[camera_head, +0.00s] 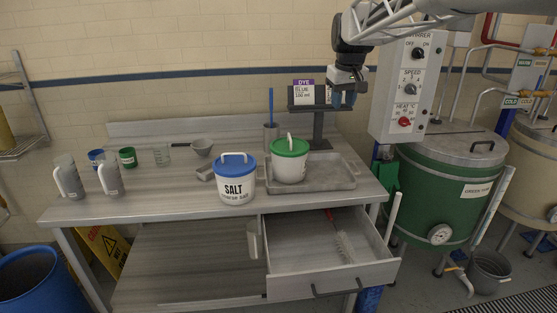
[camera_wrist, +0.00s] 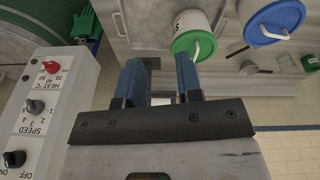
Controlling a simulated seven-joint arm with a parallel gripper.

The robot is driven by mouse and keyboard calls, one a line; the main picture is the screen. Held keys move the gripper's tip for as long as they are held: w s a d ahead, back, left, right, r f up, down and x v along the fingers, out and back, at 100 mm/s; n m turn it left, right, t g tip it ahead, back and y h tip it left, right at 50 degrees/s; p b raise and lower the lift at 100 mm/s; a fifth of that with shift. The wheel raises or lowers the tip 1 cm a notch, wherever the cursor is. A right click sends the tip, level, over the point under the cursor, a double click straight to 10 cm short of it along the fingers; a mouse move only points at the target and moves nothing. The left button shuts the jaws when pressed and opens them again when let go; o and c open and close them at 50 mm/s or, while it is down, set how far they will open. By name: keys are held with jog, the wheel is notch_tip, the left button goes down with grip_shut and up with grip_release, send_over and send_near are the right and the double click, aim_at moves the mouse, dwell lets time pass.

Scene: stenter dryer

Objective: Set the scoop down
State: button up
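A small grey metal scoop-like piece (camera_head: 205,173) lies on the table left of the salt tub. A grey bowl with a long handle (camera_head: 202,147) sits behind it and also shows in the wrist view (camera_wrist: 248,68). I cannot tell for sure which of the two is the scoop; both rest on the table, away from my gripper. My gripper (camera_head: 344,98) is high at the right, beside the dye stand. In the wrist view my gripper's blue fingers (camera_wrist: 160,82) are apart, with no scoop between them.
The salt tub (camera_head: 235,188) has a blue lid. A green-lidded tub (camera_head: 289,168) stands on a tray (camera_head: 340,184). The dye stand (camera_head: 319,125) is close to my gripper. A control box (camera_head: 405,85) is just right. The drawer (camera_head: 333,279) is open, with a brush inside.

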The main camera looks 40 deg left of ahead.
jog(key=s+a+f+n, duration=0.2)
jog(key=a+f, duration=0.4)
jog(key=a, duration=0.7)
jog(key=s+a+f+n+g+h, duration=0.1)
jog(key=s+a+f, duration=0.2)
jog(key=a+f, duration=0.7)
jog(key=s+a+f+n, duration=0.2)
jog(key=a+f, duration=0.1)
jog(key=a, duration=1.3)
jog(key=s+a+f, duration=0.2)
jog(key=a+f, duration=0.1)
jog(key=a, duration=0.1)
jog(key=s+a+f+n, duration=0.1)
jog(key=s+a+f, duration=0.2)
jog(key=a, duration=0.1)
jog(key=s+a+f+n, duration=0.1)
jog(key=s+a+f, duration=0.1)
jog(key=a+f, duration=0.1)
jog(key=shift+s+a+f+g, duration=0.3)
jog(key=shift+a+g, duration=0.1)
jog(key=shift+a, duration=0.05)
jog(key=shift+f, duration=1.35)
jog(key=shift+f, duration=0.1)
jog(key=shift+f, duration=2.5)
